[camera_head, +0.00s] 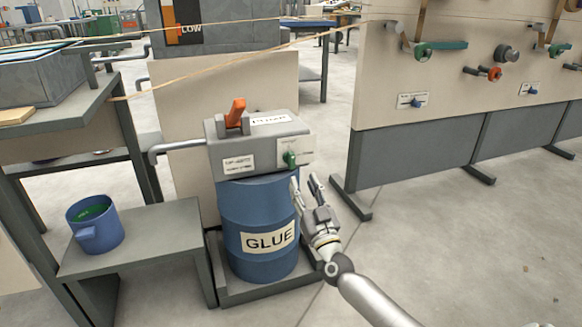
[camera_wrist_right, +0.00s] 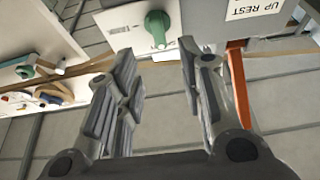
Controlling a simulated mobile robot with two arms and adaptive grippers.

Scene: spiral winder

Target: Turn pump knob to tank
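The pump is a grey box (camera_head: 258,142) on top of a blue drum (camera_head: 258,215) labelled GLUE. A green knob (camera_head: 289,158) sits on a white plate on the pump's front right; it also shows in the right wrist view (camera_wrist_right: 158,28), beyond the fingertips. An orange lever (camera_head: 236,112) stands on the pump's top. My right gripper (camera_head: 305,184) is just right of and below the knob, apart from it. Its fingers are spread with nothing between them, as the right wrist view also shows (camera_wrist_right: 160,62). My left gripper is not in view.
A pipe (camera_head: 178,146) runs left from the pump. A panel (camera_head: 450,70) with green and orange handles stands to the right.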

